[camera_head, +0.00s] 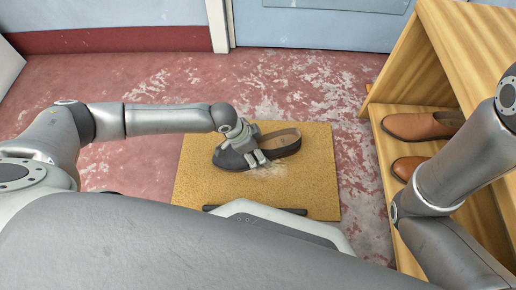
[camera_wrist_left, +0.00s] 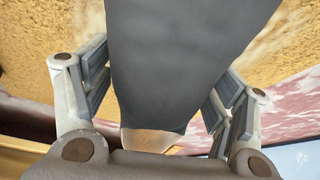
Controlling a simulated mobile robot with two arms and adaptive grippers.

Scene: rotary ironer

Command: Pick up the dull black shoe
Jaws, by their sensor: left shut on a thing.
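The dull black shoe (camera_head: 277,144) is on or just above a yellow-brown mat (camera_head: 310,190) on the floor in the head view. Its toe points left and its tan insole shows at the right. My left gripper (camera_head: 256,158) reaches over it from the left and is shut on its middle. In the left wrist view the dark shoe (camera_wrist_left: 185,60) fills the space between the finger pads of my left gripper (camera_wrist_left: 160,100). I cannot tell whether the shoe touches the mat. My right gripper is out of view; only my right arm shows at the right.
A wooden shelf unit (camera_head: 408,55) stands at the right with a pair of brown shoes (camera_head: 422,125) in it. The worn red floor (camera_head: 130,75) is clear around the mat.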

